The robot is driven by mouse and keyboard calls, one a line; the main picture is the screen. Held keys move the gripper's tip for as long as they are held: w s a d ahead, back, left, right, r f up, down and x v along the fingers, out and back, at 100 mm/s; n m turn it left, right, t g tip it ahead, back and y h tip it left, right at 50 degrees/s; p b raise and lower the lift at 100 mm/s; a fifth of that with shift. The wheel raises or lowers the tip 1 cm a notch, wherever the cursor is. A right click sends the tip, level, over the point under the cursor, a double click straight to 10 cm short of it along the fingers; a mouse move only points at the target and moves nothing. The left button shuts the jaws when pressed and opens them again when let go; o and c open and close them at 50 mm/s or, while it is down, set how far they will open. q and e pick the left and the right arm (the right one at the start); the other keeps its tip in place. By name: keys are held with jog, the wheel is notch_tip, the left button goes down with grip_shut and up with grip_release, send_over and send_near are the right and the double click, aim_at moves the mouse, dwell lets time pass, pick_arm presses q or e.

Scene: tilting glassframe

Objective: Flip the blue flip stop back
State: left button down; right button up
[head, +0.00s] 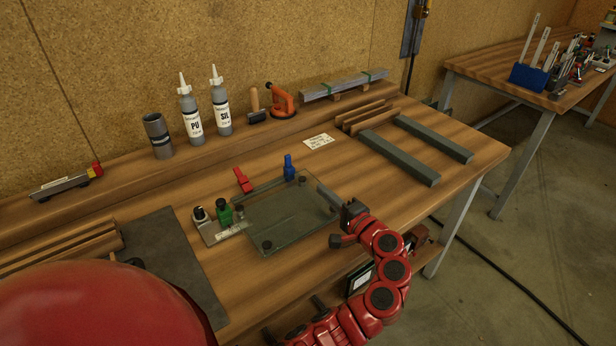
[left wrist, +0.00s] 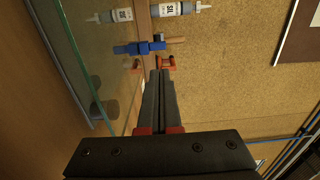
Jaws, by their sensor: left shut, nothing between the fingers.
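The blue flip stop (head: 289,168) stands upright at the far edge of the glass frame fixture on the workbench. In the left wrist view the blue flip stop (left wrist: 139,47) shows beyond my fingertips and a little to their left. The glass pane (head: 290,215) lies in the fixture, and its edge shows in the left wrist view (left wrist: 82,60).
A red stop (head: 242,180) stands left of the blue one, and a green knob (head: 224,214) is at the fixture's left. Two bottles (head: 206,110) and an orange suction lifter (head: 281,100) stand behind. Grey bars (head: 400,157) lie to the right. A white label (head: 318,141) lies behind the fixture.

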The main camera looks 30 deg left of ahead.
aim_at(289, 160)
pick_arm(q)
jog(key=p+x, duration=0.2)
jog(key=x, duration=1)
jog(key=shift+w+a+r, duration=0.1)
jog(key=shift+r, duration=0.05)
jog(key=shift+w+a, duration=0.2)
jog(key=shift+a, duration=0.35)
jog(key=shift+p, duration=0.35)
